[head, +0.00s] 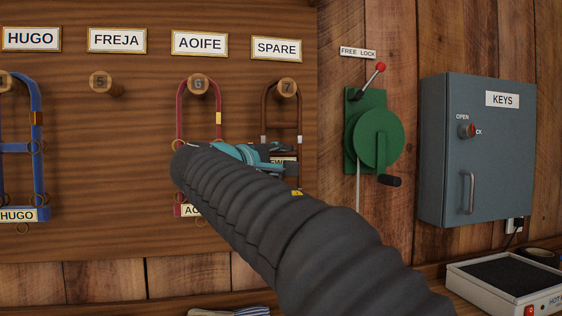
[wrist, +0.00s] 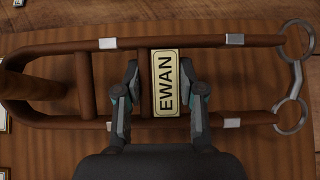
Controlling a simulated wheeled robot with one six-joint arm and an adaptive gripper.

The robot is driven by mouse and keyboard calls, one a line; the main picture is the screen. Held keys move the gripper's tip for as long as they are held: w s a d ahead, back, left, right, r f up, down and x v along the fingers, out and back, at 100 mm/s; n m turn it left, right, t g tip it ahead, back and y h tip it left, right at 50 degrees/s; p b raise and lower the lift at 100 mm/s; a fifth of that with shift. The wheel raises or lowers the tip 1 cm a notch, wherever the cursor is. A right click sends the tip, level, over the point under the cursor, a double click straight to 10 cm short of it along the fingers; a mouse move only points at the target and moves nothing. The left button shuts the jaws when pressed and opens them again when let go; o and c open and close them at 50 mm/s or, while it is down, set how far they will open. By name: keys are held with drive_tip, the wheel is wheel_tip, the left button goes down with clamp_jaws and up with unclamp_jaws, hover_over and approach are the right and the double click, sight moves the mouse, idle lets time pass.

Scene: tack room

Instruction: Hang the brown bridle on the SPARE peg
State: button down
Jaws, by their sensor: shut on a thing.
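The brown bridle (head: 265,112) is at the board under the SPARE sign (head: 276,48). Its top arch is at the wooden peg numbered 7 (head: 287,88), and the peg's round face shows in front of it. In the wrist view the bridle (wrist: 225,40) lies lengthwise, with its arch at the left around the peg (wrist: 35,86) and metal rings at the right. My gripper (wrist: 160,78) is shut on the bridle's cross band at the EWAN plate (wrist: 166,83). In the head view my arm hides the bridle's lower part and most of my gripper (head: 283,152). Whether the strap rests on the peg is unclear.
The red AOIFE bridle (head: 180,100) hangs on peg 6 (head: 197,85), close left of my gripper. Peg 5 (head: 105,84) under FREJA is bare. A blue HUGO bridle (head: 40,180) hangs far left. A green winch (head: 375,137) and grey KEYS box (head: 485,150) are at the right.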

drive_tip(key=c, duration=0.6)
unclamp_jaws()
